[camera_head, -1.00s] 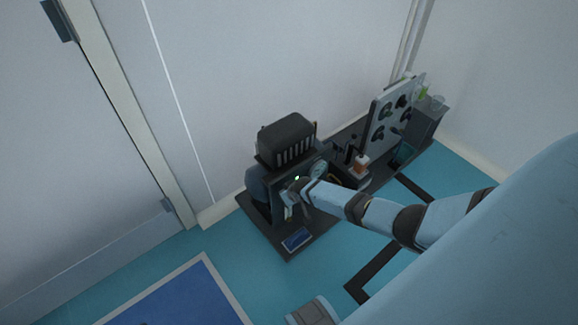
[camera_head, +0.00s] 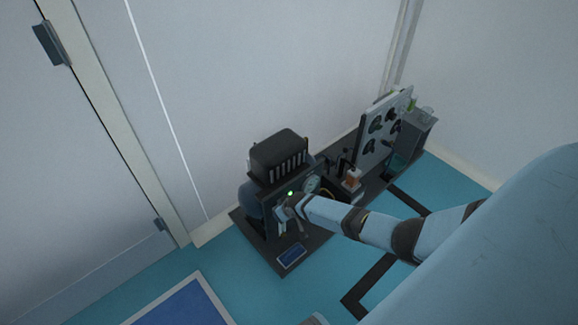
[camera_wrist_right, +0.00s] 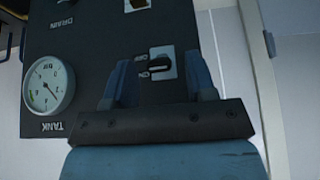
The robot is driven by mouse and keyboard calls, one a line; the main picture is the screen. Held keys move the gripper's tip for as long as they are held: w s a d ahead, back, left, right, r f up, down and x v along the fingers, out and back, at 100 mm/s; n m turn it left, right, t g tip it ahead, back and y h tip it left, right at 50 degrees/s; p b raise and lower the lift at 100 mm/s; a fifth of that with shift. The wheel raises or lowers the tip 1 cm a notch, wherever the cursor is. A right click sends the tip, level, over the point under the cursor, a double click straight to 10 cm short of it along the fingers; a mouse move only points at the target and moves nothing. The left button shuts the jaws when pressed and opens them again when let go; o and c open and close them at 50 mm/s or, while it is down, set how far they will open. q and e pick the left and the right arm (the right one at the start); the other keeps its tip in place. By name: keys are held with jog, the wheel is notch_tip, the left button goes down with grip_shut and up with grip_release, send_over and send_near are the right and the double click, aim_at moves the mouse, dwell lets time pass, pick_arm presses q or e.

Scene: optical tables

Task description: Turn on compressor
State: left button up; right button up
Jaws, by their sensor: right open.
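The compressor (camera_head: 279,154) stands on a dark base against the wall, with a black ribbed top and a dark front panel. A green light (camera_head: 291,193) glows on the panel. My right gripper (camera_head: 283,212) is at the panel front. In the right wrist view the panel appears upside down, with a black ON/OFF switch (camera_wrist_right: 159,65) on a pale plate. My right gripper (camera_wrist_right: 157,85) is open, one blue-grey finger on each side of the switch. I cannot tell whether the fingers touch it. A tank gauge (camera_wrist_right: 48,87) is left of the switch. My left gripper is not seen.
A drain control (camera_wrist_right: 135,5) is near the switch. Beside the compressor stand a board with several black knobs (camera_head: 377,125) and a small orange-labelled bottle (camera_head: 352,178). A blue mat (camera_head: 185,308) lies on the teal floor, which has free room in front.

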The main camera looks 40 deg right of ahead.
pick_arm(q)
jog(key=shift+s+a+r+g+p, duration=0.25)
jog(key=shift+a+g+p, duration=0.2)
jog(key=shift+p, duration=1.85)
pick_arm(e)
jog(key=v, duration=1.2)
jog(key=shift+r, duration=0.2)
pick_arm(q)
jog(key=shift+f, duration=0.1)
pick_arm(e)
jog(key=shift+s, duration=0.1)
